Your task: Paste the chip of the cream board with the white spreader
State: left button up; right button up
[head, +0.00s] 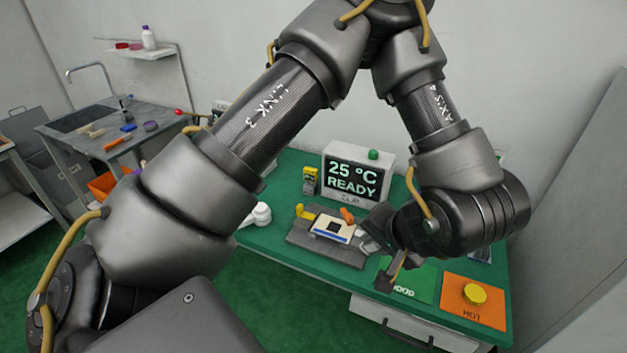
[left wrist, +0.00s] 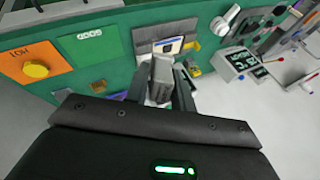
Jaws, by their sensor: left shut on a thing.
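The cream board (head: 331,229) lies on a dark grey fixture (head: 300,238) on the green bench, with a dark chip and a blue strip on its face. It also shows in the left wrist view (left wrist: 168,44), just beyond the fingers. My left gripper (head: 377,258) is just right of the board in the head view. It is shut on a pale grey-white thing (left wrist: 162,72), which looks like the white spreader. The fingers hide part of it, and its tip against the board cannot be made out. My right gripper is not in view.
A yellow clip (head: 304,212) and an orange clip (head: 347,215) stand at the board's edge. A display box (head: 357,177) reads "25 °C READY". A green pad (head: 412,282) and an orange pad with a yellow knob (head: 474,294) lie right. A white lever-like piece (head: 260,213) stands left.

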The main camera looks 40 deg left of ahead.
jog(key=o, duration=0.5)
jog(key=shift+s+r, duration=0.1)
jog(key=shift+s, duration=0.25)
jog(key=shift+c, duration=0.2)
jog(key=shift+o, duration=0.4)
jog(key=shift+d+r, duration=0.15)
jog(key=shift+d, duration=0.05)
pick_arm(q)
jog(key=w+a+f+n+g+h, duration=0.2)
jog(key=w+f+n, duration=0.1)
jog(key=w+n, duration=0.3)
jog(key=w+a+f+n+g+h, duration=0.1)
jog(key=w+a+f+n+g, duration=0.15)
jog(key=w+n, duration=0.35)
jog(key=w+a+f+n+h, duration=0.1)
jog(key=a+f+n, duration=0.1)
jog(key=a, duration=0.4)
jog(key=w+a+f+n+t+h+p, duration=0.1)
jog(key=w+a+f+n, duration=0.1)
jog(key=a+n, duration=0.2)
jog(key=w+a+f+n+h, duration=0.1)
jog(key=a+f+n, duration=0.1)
jog(key=a, duration=0.7)
jog(key=shift+w+a+f+n+t, duration=0.15)
jog(key=shift+a+f+n+t, duration=0.15)
jog(key=shift+f+n+t, duration=0.1)
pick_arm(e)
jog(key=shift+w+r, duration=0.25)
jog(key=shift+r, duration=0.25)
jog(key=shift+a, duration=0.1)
